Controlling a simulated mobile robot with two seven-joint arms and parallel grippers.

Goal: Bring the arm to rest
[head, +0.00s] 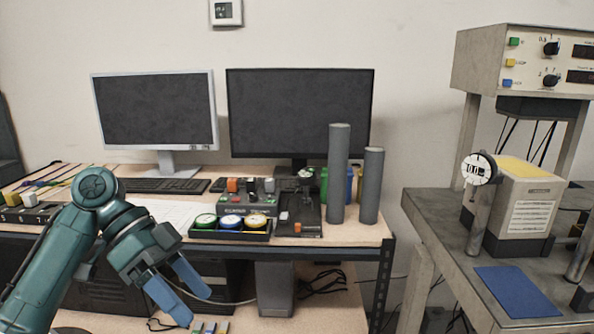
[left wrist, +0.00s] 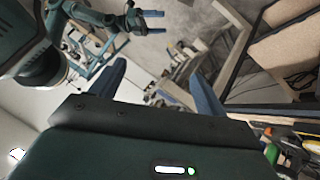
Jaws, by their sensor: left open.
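My left arm comes in from the lower left of the head view. Its teal gripper (head: 195,307) is in front of the desk's near edge, below desktop height in the picture, with its two blue fingers pointing down and right. The fingers are apart and nothing is between them. In the left wrist view the same gripper (left wrist: 168,78) shows its two fingers spread with empty space between. My other gripper (left wrist: 153,23) shows small at the top of that view, its two blue fingers apart and empty. It is not in the head view.
The desk (head: 370,232) holds a tray (head: 258,237) of three round buttons, a control box (head: 250,200), two grey cylinders (head: 339,175) and two monitors (head: 300,110). A grey bench (head: 440,215) with a dial gauge (head: 480,169) stands right. A gap separates desk and bench.

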